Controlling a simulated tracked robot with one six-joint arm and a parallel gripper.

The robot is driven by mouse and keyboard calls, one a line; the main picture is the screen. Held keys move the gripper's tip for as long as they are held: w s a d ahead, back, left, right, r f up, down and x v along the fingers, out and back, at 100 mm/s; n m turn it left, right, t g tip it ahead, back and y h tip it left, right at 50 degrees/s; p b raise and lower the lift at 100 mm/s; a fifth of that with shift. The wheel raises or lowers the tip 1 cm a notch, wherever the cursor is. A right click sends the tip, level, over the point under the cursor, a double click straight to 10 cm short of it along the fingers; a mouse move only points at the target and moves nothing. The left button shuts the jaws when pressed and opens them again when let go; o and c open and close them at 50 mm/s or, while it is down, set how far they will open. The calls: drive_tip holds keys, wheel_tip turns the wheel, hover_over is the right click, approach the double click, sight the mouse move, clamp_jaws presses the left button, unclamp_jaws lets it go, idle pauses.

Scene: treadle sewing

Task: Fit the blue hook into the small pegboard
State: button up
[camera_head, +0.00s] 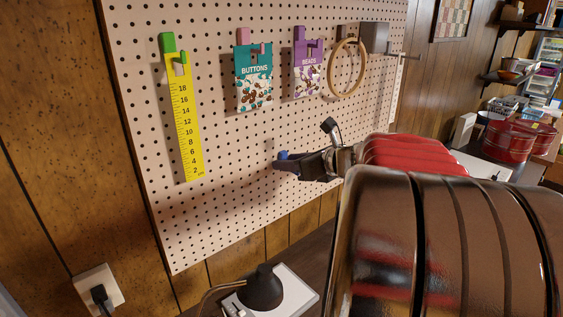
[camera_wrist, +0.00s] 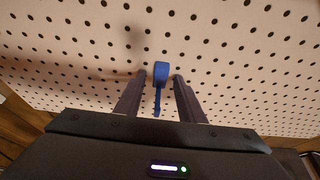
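The blue hook (camera_wrist: 161,72) is between the two fingers of my gripper (camera_wrist: 160,82) in the wrist view. Its wide part faces the board and a thin part runs back toward the palm. Narrow gaps show between the hook and each finger, so my gripper looks open around it. In the head view, only a small blue bit of the hook (camera_head: 283,155) shows at the fingertips of my gripper (camera_head: 287,163). The pegboard (camera_head: 225,225) is a pale perforated panel right in front of the fingertips. I cannot tell whether the hook sits in its holes.
On the board hang a yellow ruler (camera_head: 185,130), a buttons packet (camera_head: 253,85), a beads packet (camera_head: 308,80) and a wooden hoop (camera_head: 333,83). A black and white device (camera_head: 290,295) stands below. Red tins (camera_head: 510,140) are at the right. The lower board is bare.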

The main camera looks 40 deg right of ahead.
drive_tip(key=v, duration=1.4)
drive_tip(key=shift+f, duration=0.15)
idle(1.0)
